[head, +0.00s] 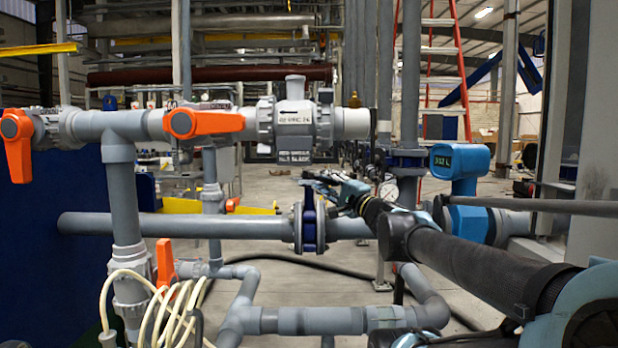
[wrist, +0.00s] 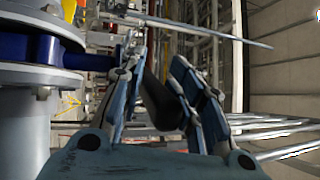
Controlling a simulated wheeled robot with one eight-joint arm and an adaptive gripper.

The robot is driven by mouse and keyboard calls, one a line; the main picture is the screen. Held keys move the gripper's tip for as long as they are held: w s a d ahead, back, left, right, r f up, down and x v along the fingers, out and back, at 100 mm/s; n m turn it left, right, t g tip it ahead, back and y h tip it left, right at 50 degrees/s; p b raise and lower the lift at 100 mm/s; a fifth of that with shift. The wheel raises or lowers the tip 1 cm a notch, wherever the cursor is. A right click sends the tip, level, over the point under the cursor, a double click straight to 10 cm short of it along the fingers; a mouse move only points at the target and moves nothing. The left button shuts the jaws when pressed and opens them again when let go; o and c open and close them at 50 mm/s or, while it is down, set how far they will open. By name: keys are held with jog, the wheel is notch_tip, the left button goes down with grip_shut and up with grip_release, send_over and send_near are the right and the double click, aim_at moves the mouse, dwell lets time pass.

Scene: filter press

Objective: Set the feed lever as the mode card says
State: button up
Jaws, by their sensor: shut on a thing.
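A blue flanged valve (head: 309,227) sits in the grey horizontal pipe, mid-picture in the head view. Its dark blue neck (wrist: 85,59) reaches toward my gripper in the wrist view. My gripper (head: 322,184) is at the top right of this valve, with its fingers pointing left. In the wrist view my gripper (wrist: 160,62) is shut on a dark handle (wrist: 162,106), seen between the two fingers; I take it as the feed lever. Its far end and its joint to the valve are hidden. I cannot pick out a readable mode card for certain.
Orange-handled valves (head: 200,122) stand on the pipes at the left. A blue meter (head: 460,161) stands right of my gripper. A pale coiled hose (head: 165,310) hangs at lower left.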

jog(key=shift+s+a, duration=0.2)
jog(key=shift+a, duration=0.6)
jog(key=shift+s+a, duration=0.15)
jog(key=shift+a, duration=0.65)
jog(key=shift+a+f, duration=0.1)
jog(key=shift+a, duration=1.2)
jog(key=shift+c, duration=0.5)
jog(key=o, duration=0.9)
jog(key=shift+w, duration=0.1)
jog(key=shift+o, duration=0.2)
